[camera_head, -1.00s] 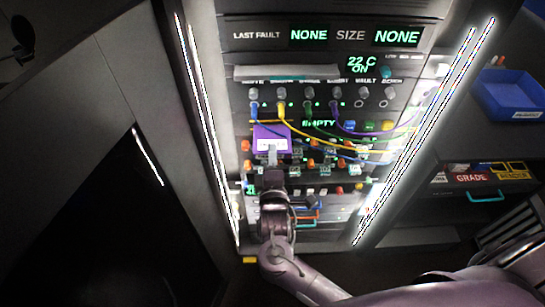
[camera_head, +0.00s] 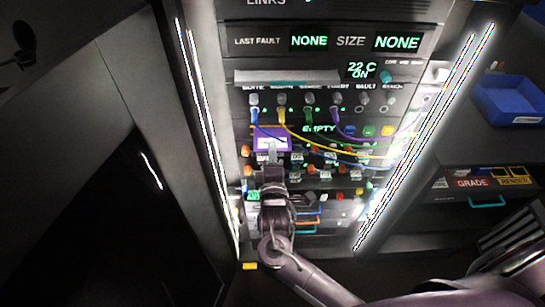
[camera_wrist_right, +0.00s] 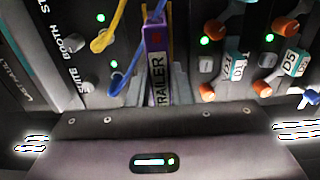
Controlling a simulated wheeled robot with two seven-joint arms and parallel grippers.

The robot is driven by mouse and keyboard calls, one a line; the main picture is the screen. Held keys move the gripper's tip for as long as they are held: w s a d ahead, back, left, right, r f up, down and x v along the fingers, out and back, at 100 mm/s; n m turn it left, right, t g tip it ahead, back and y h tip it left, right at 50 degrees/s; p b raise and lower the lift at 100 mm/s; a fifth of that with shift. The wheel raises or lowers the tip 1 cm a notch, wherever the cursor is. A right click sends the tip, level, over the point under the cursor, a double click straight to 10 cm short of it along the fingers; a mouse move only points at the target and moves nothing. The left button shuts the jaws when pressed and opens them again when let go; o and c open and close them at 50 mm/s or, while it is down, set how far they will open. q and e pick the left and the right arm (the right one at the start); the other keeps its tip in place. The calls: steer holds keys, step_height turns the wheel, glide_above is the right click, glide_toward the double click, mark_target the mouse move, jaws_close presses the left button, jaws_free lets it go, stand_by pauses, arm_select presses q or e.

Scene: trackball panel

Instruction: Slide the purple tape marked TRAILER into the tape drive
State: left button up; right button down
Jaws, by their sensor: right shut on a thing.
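The purple tape (camera_head: 272,133) is held up against the front of the rack panel, below the row of plugged cables and left of the green EMPTY readout (camera_head: 319,128). In the right wrist view the tape (camera_wrist_right: 157,65) is seen edge-on, with TRAILER on its pale label. My right gripper (camera_head: 272,150) is shut on the tape, with one grey finger on each side of it. The tape drive's slot is hidden behind the tape and cables, so I cannot tell whether the tape's far end is inside it. My left gripper is not in view.
Yellow (camera_head: 293,127), blue and purple cables hang across the panel close to the tape. Orange knobs and small labelled switches (camera_wrist_right: 235,67) sit beside the gripper. A blue bin (camera_head: 510,100) and a drawer with signs (camera_head: 473,183) stand at the right.

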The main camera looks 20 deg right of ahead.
mark_target(272, 140)
steer(key=shift+b+x, duration=0.4)
steer(key=shift+x, duration=1.95)
steer(key=c, duration=1.2)
jaws_free()
steer(key=shift+s, duration=0.15)
steer(key=shift+s+a+f, duration=0.15)
steer(key=shift+s, duration=0.15)
steer(key=b+v, duration=0.2)
steer(key=v, duration=0.5)
steer(key=shift+r, duration=0.2)
